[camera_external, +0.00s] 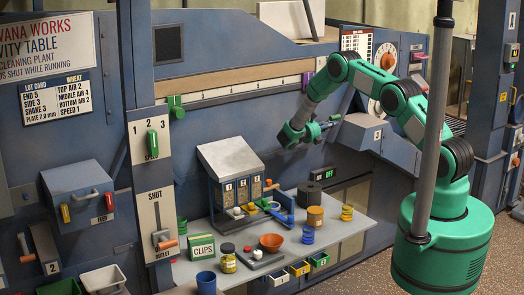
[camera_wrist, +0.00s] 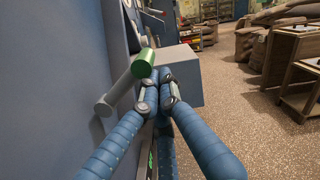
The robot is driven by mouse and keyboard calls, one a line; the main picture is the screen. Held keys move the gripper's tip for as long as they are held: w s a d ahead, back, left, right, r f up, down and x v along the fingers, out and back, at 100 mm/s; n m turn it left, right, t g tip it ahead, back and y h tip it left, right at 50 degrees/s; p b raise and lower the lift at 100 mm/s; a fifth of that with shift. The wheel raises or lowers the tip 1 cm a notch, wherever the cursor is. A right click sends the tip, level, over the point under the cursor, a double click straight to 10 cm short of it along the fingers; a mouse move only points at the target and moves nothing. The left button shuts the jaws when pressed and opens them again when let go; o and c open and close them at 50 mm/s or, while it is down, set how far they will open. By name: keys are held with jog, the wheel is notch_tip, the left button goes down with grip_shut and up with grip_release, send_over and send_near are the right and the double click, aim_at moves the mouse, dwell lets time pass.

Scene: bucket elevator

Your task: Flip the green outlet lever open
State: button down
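A green-handled lever (camera_wrist: 145,63) shows ahead in the wrist view. Its grey arm runs down left to a round pivot (camera_wrist: 104,105) by the blue wall. In the external view, a small green handle (camera_external: 335,118) shows just right of my gripper (camera_external: 318,131). In the wrist view, the blue fingers of my gripper (camera_wrist: 159,90) come together, with the tips nearly touching, and nothing shows between them. The tips are just below and right of the green handle; I cannot tell whether they touch it.
A blue-grey box (camera_wrist: 182,72) stands just beyond the fingertips. The bench (camera_external: 345,232) below holds cups, small drawers and a hopper unit (camera_external: 228,160). Another lever, with an orange handle (camera_external: 168,244), is on a plate reading SHUT and OUTLET. The floor (camera_wrist: 235,110) at right is open.

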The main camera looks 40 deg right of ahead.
jog(key=a, duration=1)
jog(key=shift+s+f+b, duration=0.15)
jog(key=shift+f+b, duration=0.05)
jog(key=shift+b, duration=0.2)
jog(key=s+r+m+g+y+b, duration=0.1)
jog(key=s+r+m+y+b, duration=0.25)
jog(key=s+r+m, duration=0.45)
jog(key=s+r+m+g+y+b, duration=0.15)
jog(key=s+r+m+y, duration=0.3)
jog(key=s+r, duration=0.8)
jog(key=s+a+f+m+t+y+b, duration=0.1)
jog(key=s+a+m+t+y+b, duration=0.2)
jog(key=s, duration=1.3)
jog(key=s+a+f+m+t+y+b, duration=0.1)
jog(key=s+a+m+t+y+b, duration=0.3)
jog(key=s+a+m+y, duration=0.3)
jog(key=s+a+m, duration=0.1)
jog(key=s+a, duration=0.1)
jog(key=s, duration=0.3)
jog(key=s+a+m, duration=0.1)
jog(key=s+a, duration=0.2)
jog(key=s, duration=0.2)
jog(key=shift+a+t, duration=0.25)
jog(key=shift+t, duration=0.1)
